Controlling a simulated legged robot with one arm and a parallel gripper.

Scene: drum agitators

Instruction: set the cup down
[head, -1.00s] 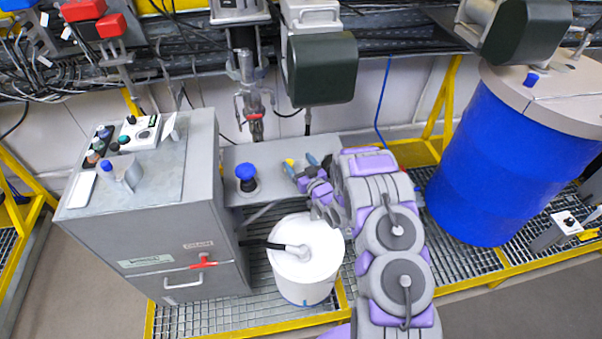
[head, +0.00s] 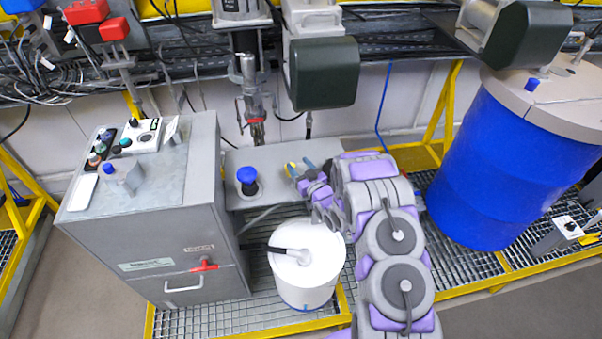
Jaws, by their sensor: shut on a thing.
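My gripper (head: 302,172) is at the end of my purple and grey arm, over the grey shelf (head: 274,172) in the middle of the head view. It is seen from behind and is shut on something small. Yellow and blue bits show at its tip, but I cannot tell whether they belong to the cup or to the fingers. No cup is clearly recognisable in the grip. A blue-topped, dark, cup-like piece (head: 247,178) stands upright on the shelf, left of my gripper and apart from it.
A grey cabinet (head: 205,235) with controls on top stands at the left. A white lidded bucket (head: 308,265) is below the shelf. A large blue drum (head: 515,165) stands at the right. A dark green motor housing (head: 323,75) and a metal agitator (head: 248,80) hang above the shelf.

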